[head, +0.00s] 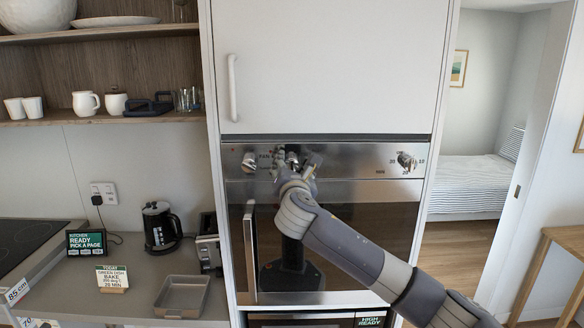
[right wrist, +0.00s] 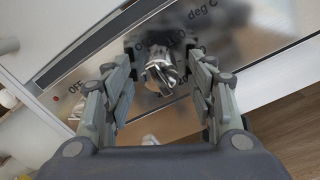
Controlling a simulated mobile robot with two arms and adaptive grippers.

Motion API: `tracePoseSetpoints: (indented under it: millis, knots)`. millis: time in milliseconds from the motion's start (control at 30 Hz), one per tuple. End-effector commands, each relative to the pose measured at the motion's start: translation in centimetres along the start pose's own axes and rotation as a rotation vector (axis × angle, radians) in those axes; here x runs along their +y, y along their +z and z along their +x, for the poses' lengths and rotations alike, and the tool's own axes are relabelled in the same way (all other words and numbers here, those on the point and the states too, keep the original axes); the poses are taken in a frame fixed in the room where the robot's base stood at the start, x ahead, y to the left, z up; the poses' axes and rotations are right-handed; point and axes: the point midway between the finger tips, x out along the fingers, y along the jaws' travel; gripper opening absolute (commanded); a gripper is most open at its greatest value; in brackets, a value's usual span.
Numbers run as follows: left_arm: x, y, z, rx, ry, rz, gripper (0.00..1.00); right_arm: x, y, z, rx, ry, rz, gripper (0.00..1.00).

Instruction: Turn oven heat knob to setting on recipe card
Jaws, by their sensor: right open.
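The steel oven (head: 350,222) has a control panel with knobs along its top. The heat knob (right wrist: 162,72), beside the "deg C" print, sits between the spread fingers of my right gripper (right wrist: 157,80) in the right wrist view. No finger clearly touches it. In the head view my right gripper (head: 295,162) is open at the panel and mostly covers this knob. The exact setting of the knob is hard to read. The recipe card (head: 112,278) stands on the counter at left and reads green dish, bake, 20 min; its temperature line is too small to read surely.
Another knob (head: 249,162) is close to the left, and a timer knob (head: 406,161) is at the right of the panel. The vertical oven handle (head: 250,255) stands out below. A kettle (head: 160,228), toaster (head: 208,246) and baking tray (head: 182,296) are on the counter.

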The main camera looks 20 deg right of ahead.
Motion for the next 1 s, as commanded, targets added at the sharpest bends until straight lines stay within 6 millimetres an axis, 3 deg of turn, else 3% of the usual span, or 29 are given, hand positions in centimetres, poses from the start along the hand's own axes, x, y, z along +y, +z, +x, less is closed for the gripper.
tracePoseSetpoints:
  millis: [67, 267, 300, 667, 1000]
  knots:
    - [0.0, 0.0, 0.0, 0.0, 0.0, 0.0, 0.52, 0.0, 0.0, 0.0, 0.0, 0.0, 0.0, 0.52]
    - [0.0, 0.0, 0.0, 0.0, 0.0, 0.0, 0.52, 0.0, 0.0, 0.0, 0.0, 0.0, 0.0, 0.09]
    - [0.0, 0.0, 0.0, 0.001, 0.0, 0.0, 0.52, 0.0, 0.0, 0.0, 0.0, 0.0, 0.0, 0.07]
    - [0.0, 0.0, 0.4, 0.001, 0.0, 0.0, 0.52, -0.1, -0.1, 0.0, 0.0, 0.0, 0.04, 0.07]
    - [0.0, 0.2, 2.0, 0.001, 0.0, -0.001, 0.52, -0.1, -0.3, -0.1, -0.005, 0.003, 0.265, 0.07]
